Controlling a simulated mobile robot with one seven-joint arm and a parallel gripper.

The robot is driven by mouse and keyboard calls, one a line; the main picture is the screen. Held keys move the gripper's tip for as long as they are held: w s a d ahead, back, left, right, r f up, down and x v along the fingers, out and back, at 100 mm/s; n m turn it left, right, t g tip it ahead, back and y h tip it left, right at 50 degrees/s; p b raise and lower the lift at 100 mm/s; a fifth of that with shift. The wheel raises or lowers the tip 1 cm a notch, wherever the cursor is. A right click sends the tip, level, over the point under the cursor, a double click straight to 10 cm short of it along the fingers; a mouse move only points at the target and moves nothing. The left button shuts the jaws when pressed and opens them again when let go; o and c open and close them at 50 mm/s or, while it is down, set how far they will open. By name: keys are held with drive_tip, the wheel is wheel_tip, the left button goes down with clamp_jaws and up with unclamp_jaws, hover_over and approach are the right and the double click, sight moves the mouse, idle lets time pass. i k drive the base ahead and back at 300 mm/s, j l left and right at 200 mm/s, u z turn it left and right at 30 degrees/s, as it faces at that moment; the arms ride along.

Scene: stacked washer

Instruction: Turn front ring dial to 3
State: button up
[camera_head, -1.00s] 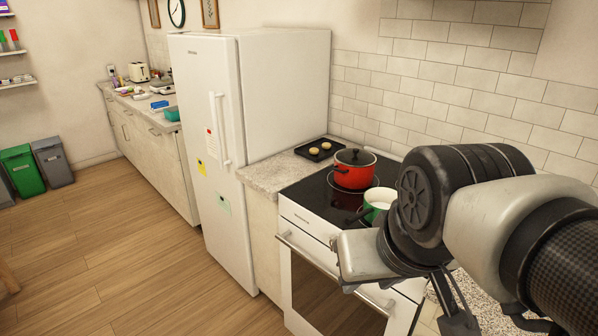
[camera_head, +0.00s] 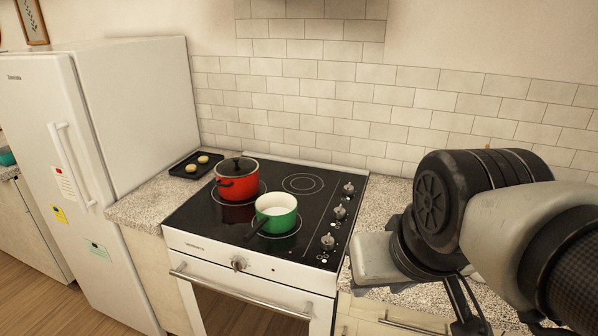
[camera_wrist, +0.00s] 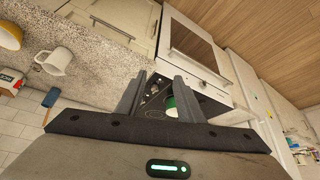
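The black cooktop (camera_head: 185,213) has a column of several silver dials along its right edge. The front dial (camera_head: 327,241) is nearest the oven front, with a middle dial (camera_head: 339,212) and a rear dial (camera_head: 348,188) behind it. Their settings are too small to read. Another knob (camera_head: 238,264) is on the white oven front. My gripper (camera_head: 462,314) is right of the stove, apart from the dials and partly cut off below. In the wrist view my gripper (camera_wrist: 160,76) has its two fingers apart and nothing between them, with the cooktop beyond.
A red lidded pot (camera_head: 236,181) and a green pot (camera_head: 276,216) stand on the cooktop, left of the dials. A black tray (camera_head: 182,171) lies left of it. The wrist view shows a white mug (camera_wrist: 57,61) and a yellow bowl (camera_wrist: 9,36) on the speckled counter (camera_wrist: 90,75).

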sight(327, 242)
drive_tip(key=i+j+z, duration=0.25)
drive_tip(key=j+z, duration=0.25)
drive_tip(key=j, duration=0.25)
drive_tip(key=i+j+z, duration=0.1)
drive_tip(key=j+z, duration=0.15)
drive_tip(key=j, duration=0.15)
drive_tip(key=k+l, duration=0.15)
drive_tip(key=i+j, duration=0.2)
